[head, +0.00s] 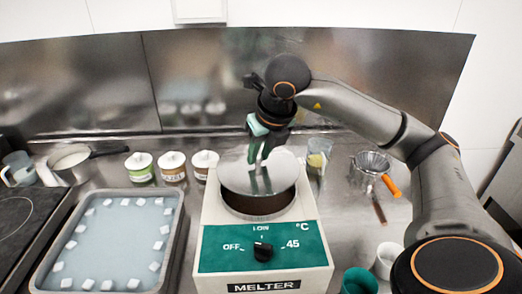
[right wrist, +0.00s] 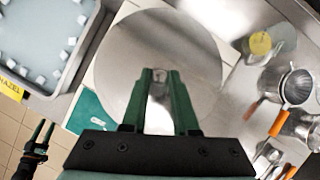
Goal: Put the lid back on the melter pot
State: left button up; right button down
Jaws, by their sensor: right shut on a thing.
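The round steel lid (head: 235,180) is over the melter pot (head: 258,208) in the head view. My right gripper (head: 258,160) is shut on the lid's knob from above. The lid appears slightly above the pot, and the pot's dark front part shows below its near edge. Contact at the back is hidden. The melter (head: 213,225) is a white box with a green panel and a dial. In the right wrist view the lid (right wrist: 195,50) hides the pot, and its knob is between the green fingers. My left gripper (right wrist: 42,135) shows there at lower left, fingers apart and empty.
A tray of white cubes in pale liquid (head: 176,225) lies left of the melter. Several small tubs (head: 172,166) stand behind it. A glass (head: 317,160), a strainer (head: 372,162) with an orange handle and green and white cups (head: 359,281) are on the right.

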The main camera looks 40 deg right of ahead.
aim_at(261, 169)
jog(key=shift+f+b, duration=2.1)
jog(key=shift+f, duration=0.6)
jog(key=shift+f+b, duration=0.2)
jog(key=shift+b, duration=0.2)
dwell(0.4)
jog(key=c, duration=0.6)
grip_release()
jog(key=shift+o, duration=0.4)
jog(key=o, duration=0.4)
